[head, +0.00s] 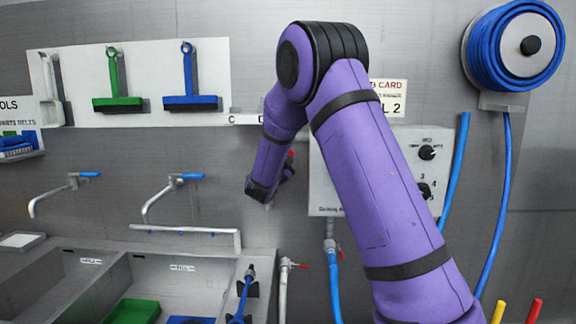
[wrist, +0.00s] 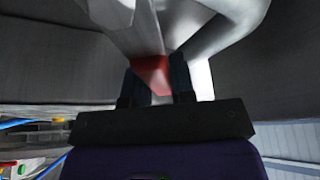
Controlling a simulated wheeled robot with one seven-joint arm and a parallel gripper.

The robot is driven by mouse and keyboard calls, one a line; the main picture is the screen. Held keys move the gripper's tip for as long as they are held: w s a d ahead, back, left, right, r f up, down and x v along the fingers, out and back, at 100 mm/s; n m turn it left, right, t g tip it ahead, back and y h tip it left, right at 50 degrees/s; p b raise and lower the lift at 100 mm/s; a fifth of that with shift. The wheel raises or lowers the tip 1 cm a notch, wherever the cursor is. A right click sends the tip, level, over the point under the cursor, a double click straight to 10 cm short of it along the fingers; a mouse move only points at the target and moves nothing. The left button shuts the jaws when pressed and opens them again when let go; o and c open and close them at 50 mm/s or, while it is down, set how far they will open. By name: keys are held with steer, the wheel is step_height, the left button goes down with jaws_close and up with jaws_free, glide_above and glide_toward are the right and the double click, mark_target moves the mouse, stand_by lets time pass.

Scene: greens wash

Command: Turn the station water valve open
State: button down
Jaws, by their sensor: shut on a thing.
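In the wrist view, a red handle (wrist: 150,72) on a light grey metal fitting (wrist: 145,30) sits between the two dark fingers of my gripper (wrist: 155,82). The fingers are shut on the red handle. In the head view, my gripper (head: 287,172) is in front of the back wall, just left of the grey control box. A small red bit (head: 291,153) shows at its tip. My arm hides most of the fitting there, so how far the handle is turned cannot be told.
The control box (head: 326,180) with black knobs is partly behind my arm. Two red-handled pipe valves (head: 301,266) (head: 337,247) are below. Blue-levered taps (head: 190,177) stand over the sinks (head: 110,275) at left. A blue hose reel (head: 482,50) hangs upper right.

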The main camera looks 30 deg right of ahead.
steer(key=n, duration=0.2)
steer(key=a+r+n+t, duration=0.1)
steer(key=shift+w+a+r+n+t, duration=0.2)
steer(key=shift+w+n+t, duration=0.1)
steer(key=shift+w+n, duration=0.1)
steer(key=n, duration=0.1)
steer(key=w+a+r+n+t+y, duration=0.1)
steer(key=n, duration=0.1)
steer(key=shift+a+n, duration=0.15)
steer(key=shift+n, duration=0.15)
steer(key=shift+w+a+r+n+t+y, duration=0.1)
steer(key=shift+w+a+n+t+y, duration=0.3)
steer(key=shift+n, duration=0.85)
steer(key=shift+w+a+r+n+t+y, duration=0.1)
steer(key=shift+w+a+n+t+y, duration=0.15)
steer(key=shift+a+n+t+y, duration=0.65)
steer(key=shift+w+a+r+n+t+y, duration=0.15)
steer(key=shift+w+n+t, duration=0.15)
steer(key=shift+n, duration=1.25)
steer(key=shift+f, duration=0.1)
steer(key=c, duration=1)
jaws_free()
steer(key=shift+o, duration=0.2)
steer(key=v, duration=1)
steer(key=shift+s+a, duration=0.15)
steer(key=shift+s, duration=0.15)
steer(key=shift+f, duration=0.1)
